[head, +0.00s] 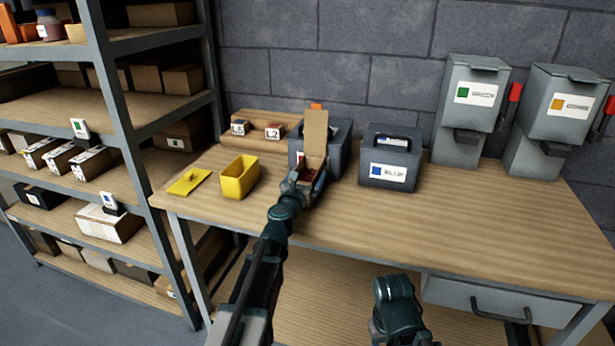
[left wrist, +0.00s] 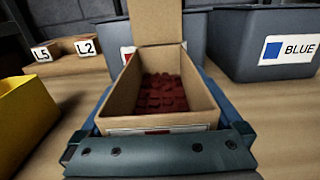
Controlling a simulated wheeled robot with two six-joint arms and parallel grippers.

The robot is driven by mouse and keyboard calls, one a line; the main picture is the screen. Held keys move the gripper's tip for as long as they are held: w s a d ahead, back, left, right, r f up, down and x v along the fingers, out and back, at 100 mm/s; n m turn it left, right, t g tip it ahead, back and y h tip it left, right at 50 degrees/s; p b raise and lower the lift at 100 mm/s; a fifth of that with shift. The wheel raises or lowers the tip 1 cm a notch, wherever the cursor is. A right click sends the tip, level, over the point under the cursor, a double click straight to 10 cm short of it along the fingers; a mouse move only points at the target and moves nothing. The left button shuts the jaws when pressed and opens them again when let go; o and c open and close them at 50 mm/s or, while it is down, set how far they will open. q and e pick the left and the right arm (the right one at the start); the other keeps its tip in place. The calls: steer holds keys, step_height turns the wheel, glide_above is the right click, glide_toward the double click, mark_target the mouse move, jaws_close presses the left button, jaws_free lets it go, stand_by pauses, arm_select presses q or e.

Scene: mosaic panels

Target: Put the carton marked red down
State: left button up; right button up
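The carton (head: 316,133) is brown cardboard with its end flap standing up. In the left wrist view the carton (left wrist: 168,121) is open and holds many small dark red pieces, and a label with a red mark shows low on its near end. My left gripper (head: 308,178) has its fingers along both sides of the carton, and it looks shut on it. The carton is upright, in front of a grey bin; whether its bottom touches the bench is hidden. My right arm is at the bottom of the head view, with no fingers visible.
A grey bin (head: 340,133) is right behind the carton. The BLUE bin (head: 386,178) stands to the right, a yellow tub (head: 239,178) and yellow lid (head: 188,181) to the left. Blocks L5 and L2 (head: 272,131) sit behind. The wooden bench (head: 480,225) is clear at front right.

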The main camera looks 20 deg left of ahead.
arm_select(q)
steer(key=shift+r, duration=0.15)
steer(key=s, duration=1.2)
steer(key=shift+a, duration=0.2)
